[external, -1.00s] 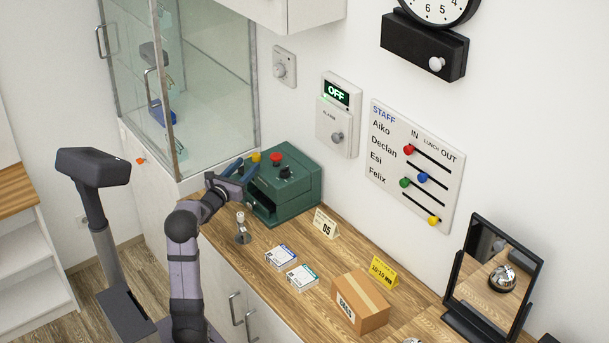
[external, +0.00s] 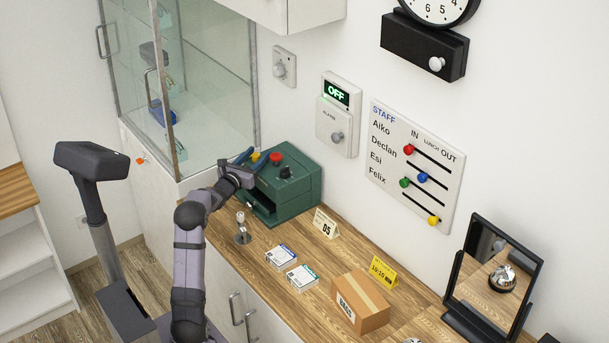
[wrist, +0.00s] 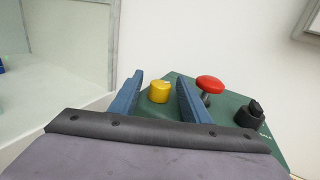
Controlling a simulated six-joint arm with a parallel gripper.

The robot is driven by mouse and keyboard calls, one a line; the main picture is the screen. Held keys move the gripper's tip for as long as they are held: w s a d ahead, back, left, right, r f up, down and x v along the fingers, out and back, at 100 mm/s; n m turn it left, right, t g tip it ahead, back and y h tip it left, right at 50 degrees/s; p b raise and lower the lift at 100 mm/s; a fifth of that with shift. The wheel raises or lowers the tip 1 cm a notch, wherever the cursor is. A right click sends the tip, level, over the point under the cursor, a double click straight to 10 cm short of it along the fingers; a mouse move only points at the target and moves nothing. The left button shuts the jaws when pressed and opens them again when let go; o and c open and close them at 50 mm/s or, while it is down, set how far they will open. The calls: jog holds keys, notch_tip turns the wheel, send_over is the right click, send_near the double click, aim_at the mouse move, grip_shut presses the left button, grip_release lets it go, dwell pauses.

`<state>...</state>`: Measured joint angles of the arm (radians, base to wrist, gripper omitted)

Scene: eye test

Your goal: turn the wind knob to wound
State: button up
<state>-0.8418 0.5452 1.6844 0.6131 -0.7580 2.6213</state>
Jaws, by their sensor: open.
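A green machine (external: 300,193) stands on the counter against the wall. On its top are a yellow knob (external: 255,156), a red mushroom button (external: 276,158) and a black knob (external: 285,171). No readable label shows which one is the wind knob. My gripper (external: 252,158) is open at the machine's left top, by the yellow knob. In the wrist view, the yellow knob (wrist: 159,92) shows between my two blue fingers (wrist: 160,82), with a gap on each side. The red button (wrist: 209,84) and the black knob (wrist: 249,114) are to the right of the fingers.
The glass cabinet (external: 215,80) stands close on the left. On the counter are a small metal stand (external: 241,230), two small boxes (external: 281,257), a cardboard box (external: 362,300) and a mirror (external: 490,275). An alarm panel (external: 338,115) reading OFF hangs on the wall.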

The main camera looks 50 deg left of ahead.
jog(key=shift+c, duration=0.6)
jog(key=c, duration=1)
jog(key=shift+o, duration=0.4)
jog(key=shift+f+m+h+b, duration=0.1)
jog(key=shift+m+h+b, duration=0.35)
jog(key=shift+h, duration=0.15)
jog(key=shift+a+t+h, duration=0.1)
jog(key=shift+t+h, duration=0.2)
jog(key=m+h+b, duration=0.1)
jog(key=m+h, duration=0.1)
jog(key=shift+t+h, duration=0.3)
jog(key=shift+t, duration=0.1)
jog(key=shift+m+h+p, duration=0.7)
jog(key=shift+m+h, duration=1.15)
jog(key=shift+h, duration=1.05)
jog(key=shift+m+h+p, duration=0.35)
jog(key=shift+m+h, duration=0.25)
jog(key=shift+h, duration=0.3)
jog(key=o, duration=1)
